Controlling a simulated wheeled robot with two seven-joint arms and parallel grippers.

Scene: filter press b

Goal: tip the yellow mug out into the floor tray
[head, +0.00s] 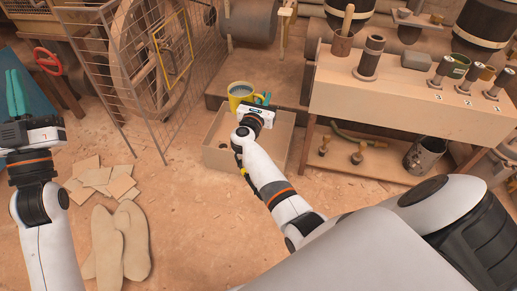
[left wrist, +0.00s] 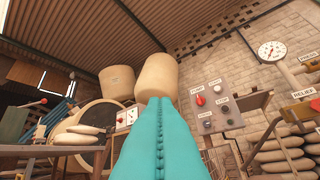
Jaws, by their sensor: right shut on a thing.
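The yellow mug (head: 233,102) is upright in the head view, with a grey-blue surface showing inside its rim. My right gripper (head: 262,99) has its teal fingers at the mug's right side and is shut on it. The mug is over the far part of the floor tray (head: 219,160), a shallow pale wooden box. My right wrist and forearm hide part of the tray. My left gripper (head: 14,92) is raised at the far left, empty, its teal fingers together and pointing up. They also fill the middle of the left wrist view (left wrist: 160,140).
A wooden bench (head: 385,95) with plugs and a cup stands to the right. A wire cage (head: 130,60) around a wheel stands at the back left. Boards (head: 97,178) and flat pale pieces (head: 115,240) lie on the floor between my arms.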

